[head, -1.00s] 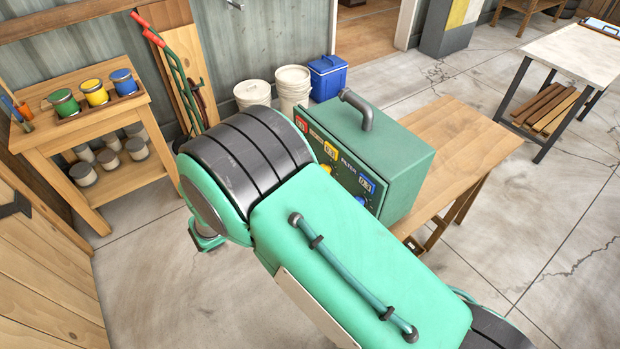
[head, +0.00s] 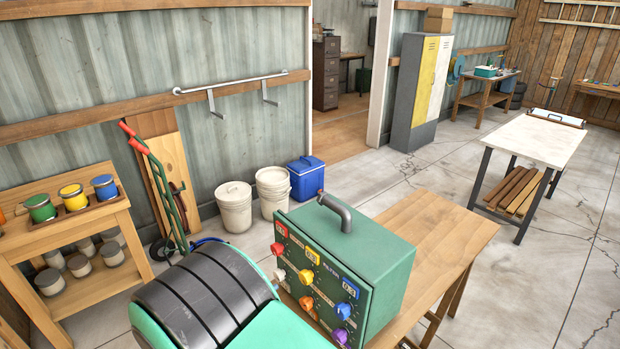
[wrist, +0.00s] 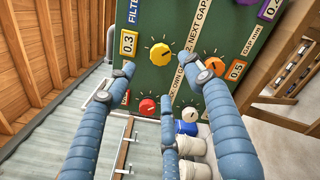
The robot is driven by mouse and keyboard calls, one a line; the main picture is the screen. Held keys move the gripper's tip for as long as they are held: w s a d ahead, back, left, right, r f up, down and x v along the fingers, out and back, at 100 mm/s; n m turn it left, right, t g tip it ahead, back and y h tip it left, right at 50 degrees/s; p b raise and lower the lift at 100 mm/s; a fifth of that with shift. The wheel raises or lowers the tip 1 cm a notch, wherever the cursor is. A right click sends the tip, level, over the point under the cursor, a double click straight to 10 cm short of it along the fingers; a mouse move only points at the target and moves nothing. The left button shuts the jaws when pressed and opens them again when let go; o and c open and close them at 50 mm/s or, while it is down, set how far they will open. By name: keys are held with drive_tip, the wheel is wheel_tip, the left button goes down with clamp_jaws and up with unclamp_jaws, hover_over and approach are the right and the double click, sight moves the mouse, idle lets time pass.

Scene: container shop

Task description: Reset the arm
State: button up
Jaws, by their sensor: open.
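My gripper (wrist: 168,95) shows in the wrist view with its blue jointed fingers spread apart and nothing between them. I cannot tell whether a fingertip touches the panel. In the head view the green box (head: 385,255) stands on a wooden table (head: 440,225), with coloured knobs and number labels on its front. My teal and black arm covers the lower middle of the head view, and my gripper is hidden there.
A wooden shelf (head: 80,220) with paint cans stands at left, beside a red-handled hand truck (head: 165,185). White buckets (head: 234,207) and a blue cooler (head: 306,178) stand by the wall. A white-topped table (head: 540,138) is at right. Open floor lies between the tables.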

drive_tip(key=s+d+r+m+g+y+p, duration=0.2)
drive_tip(key=s+d+g, duration=0.25)
drive_tip(key=d, duration=0.45)
drive_tip(key=s+d+r+m+g+y+p, duration=0.1)
drive_tip(key=s+d+r+g+p, duration=0.15)
drive_tip(key=d+g, duration=0.55)
drive_tip(key=s+d+r+m+t+y+b, duration=0.2)
drive_tip(key=s+d+r+m+y, duration=0.3)
drive_tip(key=s+d+r+m, duration=0.3)
drive_tip(key=s+d+r+m+t+y+b, duration=0.2)
drive_tip(key=s+d+r+m+t+y, duration=0.1)
drive_tip(key=s+d+r+m, duration=0.5)
drive_tip(key=shift+d+r+m+y, duration=0.6)
drive_tip(key=shift+d+r+y, duration=0.3)
drive_tip(key=shift+d+r, duration=1.1)
drive_tip(key=shift+w+d+f, duration=0.15)
drive_tip(key=shift+d+f, duration=0.05)
